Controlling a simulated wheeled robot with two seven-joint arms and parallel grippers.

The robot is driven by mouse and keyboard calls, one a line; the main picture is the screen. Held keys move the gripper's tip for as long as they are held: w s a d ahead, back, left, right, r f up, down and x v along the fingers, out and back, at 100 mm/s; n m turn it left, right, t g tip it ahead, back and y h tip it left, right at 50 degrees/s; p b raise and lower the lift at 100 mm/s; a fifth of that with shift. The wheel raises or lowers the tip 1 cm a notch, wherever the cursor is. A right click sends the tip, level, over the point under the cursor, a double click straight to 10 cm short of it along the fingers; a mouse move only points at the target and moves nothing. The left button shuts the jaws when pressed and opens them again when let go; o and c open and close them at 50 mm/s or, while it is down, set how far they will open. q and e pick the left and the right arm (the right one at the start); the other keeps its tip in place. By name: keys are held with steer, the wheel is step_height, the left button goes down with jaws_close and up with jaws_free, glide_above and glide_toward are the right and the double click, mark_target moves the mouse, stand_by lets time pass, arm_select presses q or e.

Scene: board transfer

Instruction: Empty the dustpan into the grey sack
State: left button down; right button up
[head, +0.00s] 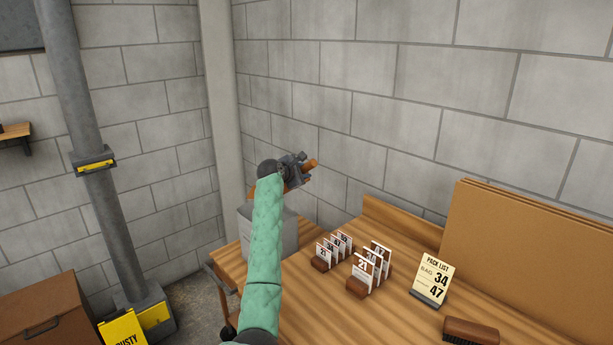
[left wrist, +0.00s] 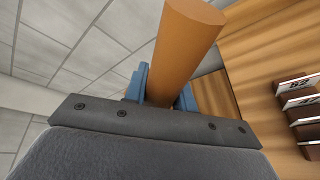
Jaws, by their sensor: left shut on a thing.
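My left gripper (head: 300,172) is shut on the orange-brown handle (head: 312,163) of the dustpan, high above the bench's far left end. In the left wrist view the round handle (left wrist: 185,45) stands between the two blue fingers (left wrist: 160,88). Only small orange-brown bits show beside my wrist; the pan and its contents are mostly hidden behind my arm. The grey sack (head: 289,238) stands at the far left end of the bench, below the gripper, partly hidden by my green forearm. Its opening is largely covered. My right gripper is not in view.
Wooden blocks with numbered cards (head: 361,287), a pack list sign (head: 432,283) and a brush (head: 470,331) stand on the wooden bench (head: 310,325). Brown boards (head: 540,240) lean at the right wall. A grey pipe (head: 95,200) and yellow sign (head: 122,328) are at left.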

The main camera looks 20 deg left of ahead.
arm_select(q)
steer(key=shift+w+a+r, duration=0.15)
steer(key=shift+a+r, duration=0.05)
steer(key=shift+a, duration=0.15)
steer(key=shift+w+a+r+n+h, duration=0.2)
steer(key=shift+a+r+n, duration=0.15)
steer(key=shift+a, duration=0.2)
steer(key=shift+w+a+r+n+h, duration=0.1)
steer(key=shift+a+r+n+h, duration=0.15)
steer(key=shift+a, duration=0.35)
steer(key=shift+w+a+r+n+h, duration=0.15)
steer(key=shift+a+r+n, duration=0.2)
steer(key=shift+a, duration=0.2)
steer(key=w+a+r+n+h+p, duration=0.1)
steer(key=a+r+n+p, duration=0.1)
steer(key=a, duration=0.3)
steer(key=w+a+r+n+g+h+p, duration=0.1)
steer(key=w+a+r+n+p, duration=0.1)
steer(key=a, duration=0.4)
steer(key=shift+a+r+n+h+p, duration=0.2)
steer(key=shift+n+h+p, duration=0.2)
steer(key=shift+p, duration=0.15)
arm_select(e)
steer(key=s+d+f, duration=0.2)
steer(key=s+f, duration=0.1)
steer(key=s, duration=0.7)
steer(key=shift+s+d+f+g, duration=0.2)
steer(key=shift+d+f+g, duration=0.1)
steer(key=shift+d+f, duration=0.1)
